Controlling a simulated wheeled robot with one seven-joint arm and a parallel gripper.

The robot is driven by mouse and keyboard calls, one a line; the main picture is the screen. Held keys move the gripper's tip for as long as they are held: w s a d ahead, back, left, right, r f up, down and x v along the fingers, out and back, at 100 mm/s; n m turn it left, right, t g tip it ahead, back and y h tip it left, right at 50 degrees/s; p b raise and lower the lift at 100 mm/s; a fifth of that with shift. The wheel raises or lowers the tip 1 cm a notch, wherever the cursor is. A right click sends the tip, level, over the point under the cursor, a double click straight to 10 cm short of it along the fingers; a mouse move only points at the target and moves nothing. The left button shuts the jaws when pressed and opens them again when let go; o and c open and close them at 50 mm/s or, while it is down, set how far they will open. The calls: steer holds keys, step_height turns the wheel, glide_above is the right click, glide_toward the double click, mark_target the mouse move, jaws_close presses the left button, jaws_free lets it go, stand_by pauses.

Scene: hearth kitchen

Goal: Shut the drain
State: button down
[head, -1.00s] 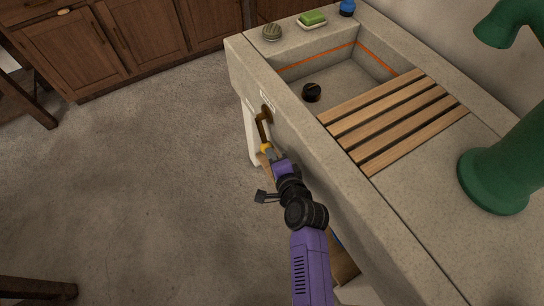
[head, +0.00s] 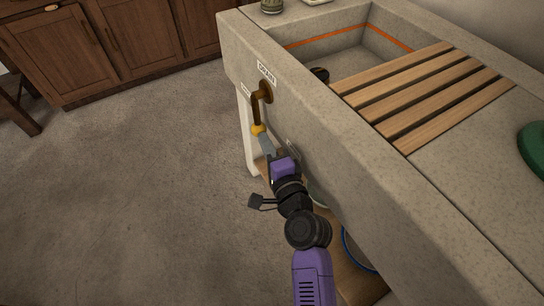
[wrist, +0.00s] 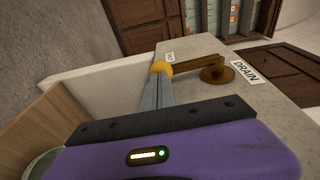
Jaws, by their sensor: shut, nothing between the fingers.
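The drain lever (head: 257,106) is a brown handle with a yellow knob (head: 258,129) at its end, on the front face of the stone sink (head: 318,131). In the head view it hangs down from its round mount, below a DRAIN label (head: 266,72). The lever also shows in the wrist view (wrist: 195,65). My gripper (head: 263,140) is shut and empty, its fingertips at the yellow knob; whether they touch it I cannot tell. The wrist view also shows the fingertips (wrist: 161,78) at the knob. A dark plug (head: 320,75) in the basin is partly hidden by the rim.
Wooden slats (head: 437,97) lie across the basin. A second small label (head: 246,89) sits left of the lever; I cannot read it fully. A shelf (head: 350,275) is below the sink. The floor (head: 130,190) to the left is clear.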

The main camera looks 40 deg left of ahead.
mark_target(253, 130)
steer(key=a+b, duration=0.1)
steer(key=b, duration=0.1)
steer(key=w+a+f+y+b, duration=0.1)
steer(key=b, duration=0.2)
steer(key=a+b, duration=0.1)
steer(key=b, duration=0.2)
steer(key=shift+w+a+f+t+y, duration=0.1)
steer(key=shift+w+f+t+y, duration=0.05)
steer(key=shift+f+t+y, duration=0.2)
steer(key=shift+s+f+b+x, duration=0.15)
steer(key=shift+b+x, duration=0.35)
steer(key=shift+x, duration=0.4)
steer(key=shift+s+f+b+x, duration=0.15)
steer(key=shift+b+x, duration=0.35)
steer(key=shift+x, duration=0.35)
steer(key=shift+w+a+r, duration=0.1)
steer(key=shift+w+a, duration=0.15)
steer(key=shift+a, duration=0.25)
steer(key=shift+a+r, duration=0.1)
steer(key=s+d+f+b, duration=0.3)
steer(key=s+d+f, duration=0.3)
steer(key=d+f, duration=0.2)
steer(key=shift+s+d, duration=0.2)
steer(key=shift+d, duration=0.75)
steer(key=shift+f, duration=0.1)
